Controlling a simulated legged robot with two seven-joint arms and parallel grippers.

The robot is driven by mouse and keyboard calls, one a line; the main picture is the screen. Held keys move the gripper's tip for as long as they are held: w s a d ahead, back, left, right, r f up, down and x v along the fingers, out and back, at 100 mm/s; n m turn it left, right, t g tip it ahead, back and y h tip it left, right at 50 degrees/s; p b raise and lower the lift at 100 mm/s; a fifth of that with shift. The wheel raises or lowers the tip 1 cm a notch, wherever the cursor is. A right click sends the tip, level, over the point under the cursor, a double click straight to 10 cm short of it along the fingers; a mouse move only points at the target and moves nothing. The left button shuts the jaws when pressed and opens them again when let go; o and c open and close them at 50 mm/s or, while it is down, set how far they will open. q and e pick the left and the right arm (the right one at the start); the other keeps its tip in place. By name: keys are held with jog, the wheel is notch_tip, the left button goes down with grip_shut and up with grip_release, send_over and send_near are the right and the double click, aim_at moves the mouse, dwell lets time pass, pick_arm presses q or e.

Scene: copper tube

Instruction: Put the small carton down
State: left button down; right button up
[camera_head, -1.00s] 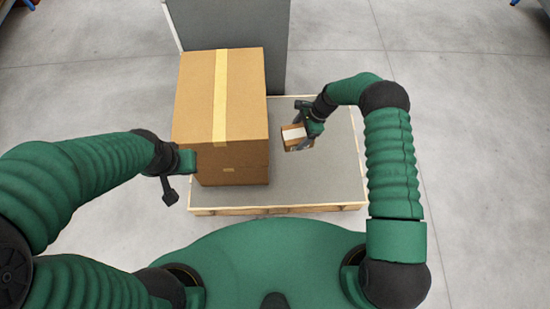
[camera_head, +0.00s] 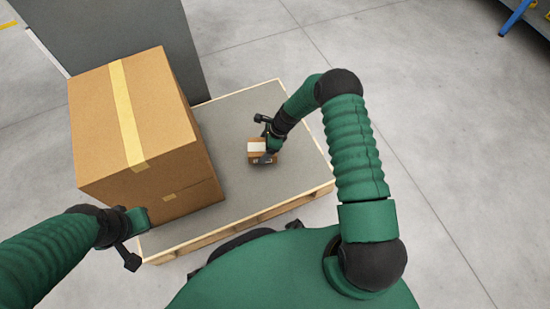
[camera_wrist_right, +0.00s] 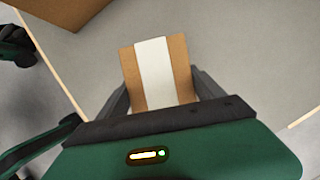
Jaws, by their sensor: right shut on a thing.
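The small carton (camera_head: 257,147) is brown with a white label strip. My right gripper (camera_head: 268,150) is shut on it, over the right part of the grey-topped pallet (camera_head: 232,115). In the right wrist view the small carton (camera_wrist_right: 181,70) sits between the two dark fingers of the right gripper (camera_wrist_right: 165,90). I cannot tell whether its underside touches the pallet top. My left gripper (camera_head: 135,245) is at the near left, beside the lower front of the large box; its fingers do not show clearly enough to tell open from shut.
A large brown box (camera_head: 160,120) with a yellow tape strip stands on the pallet's left part. A tall grey panel (camera_head: 130,40) stands behind it. The pallet top around the small carton is clear. A blue-legged rack (camera_head: 516,18) is at the far right.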

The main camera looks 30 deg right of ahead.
jog(key=s+d+b, duration=0.1)
jog(key=s+d, duration=0.1)
jog(key=s+d+f+b, duration=0.1)
jog(key=d, duration=0.1)
jog(key=shift+s+f, duration=0.1)
jog(key=shift+s, duration=0.3)
notch_tip(320, 180, down, 3)
jog(key=b, duration=0.3)
jog(key=shift+f, duration=0.15)
jog(key=shift+w, duration=0.1)
jog(key=shift+c, duration=1)
jog(key=shift+r, duration=0.3)
jog(key=o, duration=2)
jog(key=shift+f, duration=0.1)
jog(key=shift+c, duration=0.2)
